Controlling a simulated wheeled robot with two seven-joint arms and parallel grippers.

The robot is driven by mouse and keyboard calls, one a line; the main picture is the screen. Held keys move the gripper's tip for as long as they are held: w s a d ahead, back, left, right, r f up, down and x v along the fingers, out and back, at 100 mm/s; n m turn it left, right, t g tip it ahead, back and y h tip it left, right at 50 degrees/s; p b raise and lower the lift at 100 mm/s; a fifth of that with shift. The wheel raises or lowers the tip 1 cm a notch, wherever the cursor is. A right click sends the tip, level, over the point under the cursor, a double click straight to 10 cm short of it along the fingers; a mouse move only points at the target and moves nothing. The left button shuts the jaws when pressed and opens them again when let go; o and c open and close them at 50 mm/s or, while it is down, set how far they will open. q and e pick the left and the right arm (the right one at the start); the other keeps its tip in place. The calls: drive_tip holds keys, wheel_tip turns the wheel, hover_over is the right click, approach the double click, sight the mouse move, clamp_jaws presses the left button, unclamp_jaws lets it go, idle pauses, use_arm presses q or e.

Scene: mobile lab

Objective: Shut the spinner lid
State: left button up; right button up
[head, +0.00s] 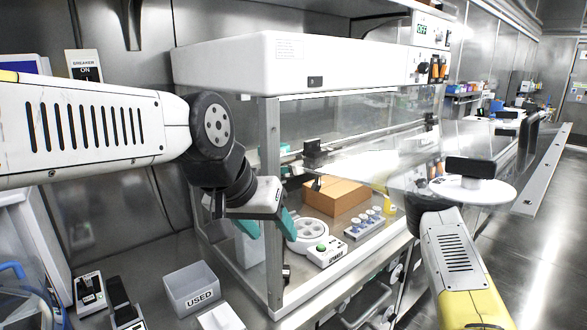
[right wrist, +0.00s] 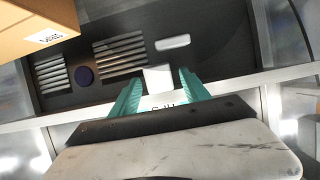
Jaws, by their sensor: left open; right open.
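The spinner (head: 323,254) is a small white unit with a green button, standing inside the glass-fronted cabinet. Its round white rotor (head: 306,240) with holes shows uncovered from above. I cannot make out the lid clearly; my left gripper and the cabinet post partly block that side. My left gripper (head: 268,226) has its teal fingers spread and empty, just left of the spinner in the picture. My right gripper (right wrist: 157,92) is open and empty in the right wrist view, over a dark vented surface with a small white piece between its fingers. Its fingers are not clear in the head view.
A cardboard box (head: 337,194) stands behind the spinner, and a rack (head: 365,224) with several blue-and-white items is to its right. The cabinet's front post (head: 271,160) stands close to my left gripper. A bin marked USED (head: 192,290) sits outside on the bench.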

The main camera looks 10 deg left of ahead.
drive_tip(key=shift+w+a, duration=0.1)
drive_tip(key=shift+a, duration=0.05)
drive_tip(key=shift+c, duration=0.4)
clamp_jaws()
idle(1.0)
